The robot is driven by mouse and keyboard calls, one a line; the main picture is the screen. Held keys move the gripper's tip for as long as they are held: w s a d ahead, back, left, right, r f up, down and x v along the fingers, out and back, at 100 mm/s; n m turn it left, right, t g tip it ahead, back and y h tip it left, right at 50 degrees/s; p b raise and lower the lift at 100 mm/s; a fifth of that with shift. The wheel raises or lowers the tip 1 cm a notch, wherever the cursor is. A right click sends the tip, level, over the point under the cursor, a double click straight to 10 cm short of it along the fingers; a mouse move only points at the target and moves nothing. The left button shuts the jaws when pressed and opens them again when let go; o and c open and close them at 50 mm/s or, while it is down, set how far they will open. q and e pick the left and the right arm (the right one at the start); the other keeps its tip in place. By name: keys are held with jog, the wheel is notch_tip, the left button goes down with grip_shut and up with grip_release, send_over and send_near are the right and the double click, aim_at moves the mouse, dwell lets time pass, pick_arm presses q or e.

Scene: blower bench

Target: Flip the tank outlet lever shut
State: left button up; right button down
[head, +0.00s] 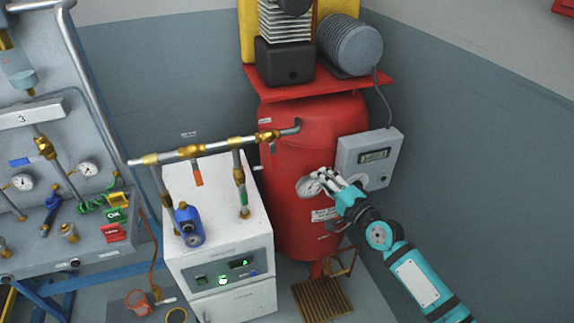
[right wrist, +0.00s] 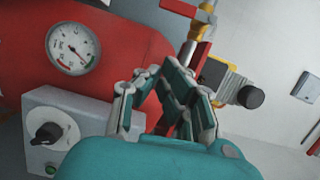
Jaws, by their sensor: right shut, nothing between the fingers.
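The red tank (head: 312,145) stands at the back, with a grey elbow pipe at its top leading left to a brass outlet valve (head: 268,135). The lever of this valve is too small to make out in the head view. In the right wrist view, a red bar (right wrist: 180,8) shows beside a brass fitting (right wrist: 200,36) beyond my fingers; I cannot tell whether it is the lever. My right gripper (head: 328,178) is shut and empty, in front of the tank by the pressure gauge (right wrist: 73,48), to the right of and below the valve. My left gripper is not in view.
A white dryer cabinet (head: 220,222) stands left of the tank, with an orange lever (head: 197,178) and a green lever (head: 243,196) on the pipes above. A grey display box (head: 370,158) is behind my right gripper. A workbench panel (head: 70,130) fills the left.

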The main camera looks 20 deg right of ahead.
aim_at(274, 162)
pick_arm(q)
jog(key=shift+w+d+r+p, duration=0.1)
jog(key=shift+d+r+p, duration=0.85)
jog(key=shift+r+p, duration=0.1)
pick_arm(e)
jog(key=w+a, duration=0.6)
jog(key=w, duration=0.1)
jog(key=shift+w+f, duration=0.25)
jog(key=shift+w, duration=0.15)
pick_arm(q)
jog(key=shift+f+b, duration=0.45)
jog(key=shift+b, duration=0.1)
pick_arm(e)
jog(key=shift+a+f+m, duration=0.2)
jog(key=shift+a+m, duration=0.3)
jog(key=shift+a, duration=0.15)
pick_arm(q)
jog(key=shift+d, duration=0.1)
